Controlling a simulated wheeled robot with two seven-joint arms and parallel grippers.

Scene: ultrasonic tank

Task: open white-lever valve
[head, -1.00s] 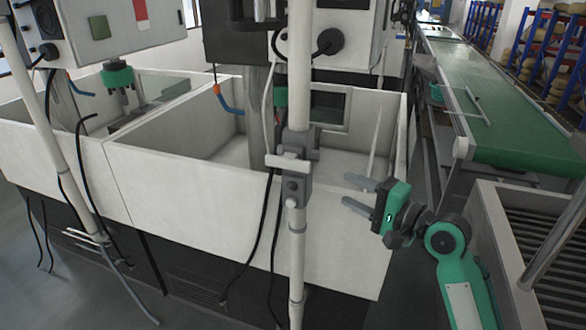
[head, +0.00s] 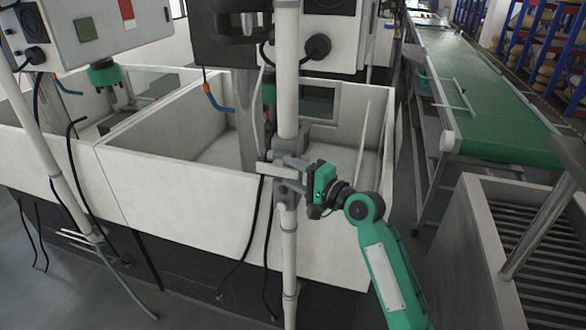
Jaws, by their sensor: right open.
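The valve (head: 284,188) is a grey body on a vertical white pipe (head: 289,240) in front of the tank. Its white lever (head: 266,169) lies crosswise to the pipe, with its left end showing. My right gripper (head: 278,164) comes in from the right at the valve's height, and its open grey fingers reach over the valve. The fingers and the valve overlap in the picture, so I cannot tell whether they touch the lever. The lever's right part is hidden behind the fingers. My left gripper is not in view.
White-walled tanks (head: 180,200) stand behind the pipe, with black cables hanging nearby. A second slanted pipe (head: 35,140) is at left. A green conveyor (head: 490,120) and a slatted basin (head: 470,240) are at right. Bare floor shows between tank and basin.

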